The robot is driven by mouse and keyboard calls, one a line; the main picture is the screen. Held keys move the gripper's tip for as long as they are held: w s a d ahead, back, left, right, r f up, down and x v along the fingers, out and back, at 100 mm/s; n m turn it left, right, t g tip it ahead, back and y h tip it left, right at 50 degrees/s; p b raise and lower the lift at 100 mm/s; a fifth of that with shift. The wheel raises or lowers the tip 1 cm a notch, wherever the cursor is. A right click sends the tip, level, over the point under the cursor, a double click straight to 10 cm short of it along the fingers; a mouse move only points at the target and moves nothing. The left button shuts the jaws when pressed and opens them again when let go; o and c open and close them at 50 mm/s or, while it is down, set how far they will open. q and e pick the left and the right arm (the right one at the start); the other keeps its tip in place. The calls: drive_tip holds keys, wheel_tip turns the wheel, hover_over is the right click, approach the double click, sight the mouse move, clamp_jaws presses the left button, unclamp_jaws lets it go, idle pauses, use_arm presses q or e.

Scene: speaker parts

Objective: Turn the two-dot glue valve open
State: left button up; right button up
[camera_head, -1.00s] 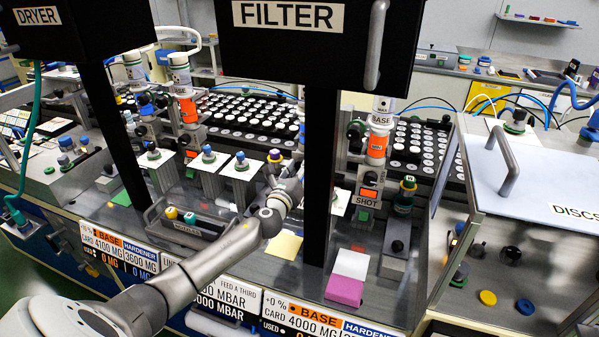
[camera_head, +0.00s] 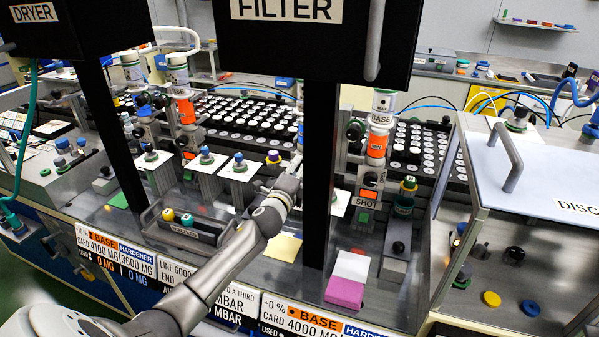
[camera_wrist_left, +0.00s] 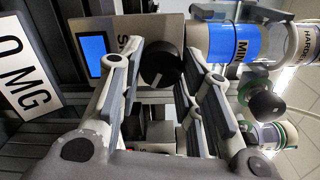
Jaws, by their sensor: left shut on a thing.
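In the left wrist view a round black knob (camera_wrist_left: 161,68) with a pale mark sits on a light housing, between the fingers of my left gripper (camera_wrist_left: 168,62). The gripper is shut on this knob. No dots can be made out on it. In the head view my left gripper (camera_head: 292,178) is near the black post, its fingertips mostly hidden. Beside the knob in the wrist view are a blue display (camera_wrist_left: 94,55) and a blue-banded cylinder (camera_wrist_left: 232,44) joined to a part with partly readable hardener lettering. My right gripper is not in view.
The black post (camera_head: 320,170) under the filter box (camera_head: 320,45) stands beside my left gripper. A nozzle tray (camera_head: 188,232), a pink block (camera_head: 345,292) and a glass-sided disc cabinet (camera_head: 555,185) occupy the bench. Several capped vials (camera_head: 250,105) stand behind.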

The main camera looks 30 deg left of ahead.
use_arm(q)
drive_tip(key=n, duration=0.5)
drive_tip(key=shift+r, duration=0.1)
idle(0.5)
drive_tip(key=shift+n, duration=0.3)
drive_tip(key=o, duration=1)
drive_tip(key=v, duration=1.2)
